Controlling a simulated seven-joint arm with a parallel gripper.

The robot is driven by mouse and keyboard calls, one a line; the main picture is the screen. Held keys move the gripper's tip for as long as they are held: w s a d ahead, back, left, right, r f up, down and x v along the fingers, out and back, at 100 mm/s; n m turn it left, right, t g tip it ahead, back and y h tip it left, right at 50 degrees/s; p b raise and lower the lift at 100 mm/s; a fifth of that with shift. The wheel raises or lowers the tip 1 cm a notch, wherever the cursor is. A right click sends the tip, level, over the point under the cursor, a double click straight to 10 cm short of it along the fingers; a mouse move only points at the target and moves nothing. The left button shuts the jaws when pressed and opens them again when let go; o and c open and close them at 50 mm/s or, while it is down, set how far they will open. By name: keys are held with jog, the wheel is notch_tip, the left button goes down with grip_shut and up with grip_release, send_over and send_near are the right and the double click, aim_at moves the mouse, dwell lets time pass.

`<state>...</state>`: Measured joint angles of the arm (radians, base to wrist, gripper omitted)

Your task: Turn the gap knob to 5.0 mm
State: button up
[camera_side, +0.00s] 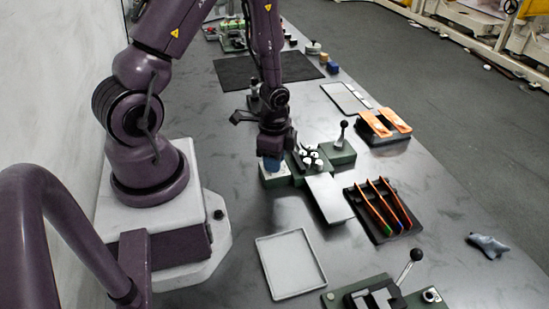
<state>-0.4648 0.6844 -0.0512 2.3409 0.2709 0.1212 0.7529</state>
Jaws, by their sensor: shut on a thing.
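My gripper (272,155) points down at the left end of a green machine with white rollers (309,155). It is shut on a blue knob (271,163), which shows just below the gripper on a pale plate (275,176). The fingers and most of the knob are hidden or too small to make out. The knob's scale and any reading on it cannot be read from here.
A black-handled lever (341,133) stands on the machine's right block. A flat grey plate (329,198) extends in front. A black rack with orange dividers (383,209) is at right. An empty pale tray (290,264) lies nearer. Another lever device (385,292) is at the front.

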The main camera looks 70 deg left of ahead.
jog(key=n, duration=0.4)
jog(key=shift+n, duration=0.3)
jog(key=n, duration=1)
jog(key=shift+n, duration=2.3)
jog(key=o, duration=0.9)
jog(key=shift+r, duration=0.15)
notch_tip(320, 180, up, 13)
jog(key=shift+f, duration=0.1)
